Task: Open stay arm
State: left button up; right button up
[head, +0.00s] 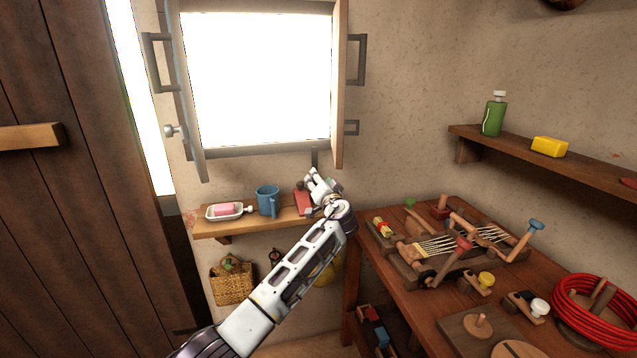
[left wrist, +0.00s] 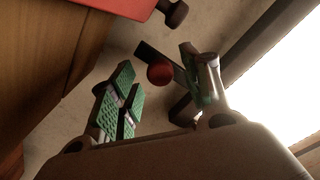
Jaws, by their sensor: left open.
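The window (head: 260,80) stands open with both shutters swung inward. A dark bar (head: 315,158), which looks like the stay arm, hangs below the window frame's lower right corner. In the left wrist view, a dark bar (left wrist: 152,57) carries a round red knob (left wrist: 160,74). My left gripper (head: 318,183) is just under the bar, above the shelf's right end. In the left wrist view its green-padded fingers (left wrist: 160,92) are apart, with the red knob showing between them. I cannot tell whether they touch it. The bar's far end is partly hidden by a finger.
A small shelf (head: 205,226) below the window holds a soap dish (head: 212,213), a blue mug (head: 267,200) and a red block (head: 302,203) close beside my gripper. A crowded workbench (head: 440,318) stands right. A wooden door (head: 70,240) is at left.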

pick_arm(q)
jog(key=shift+w+a, duration=0.1)
jog(key=shift+w, duration=0.2)
grip_shut()
dwell(0.4)
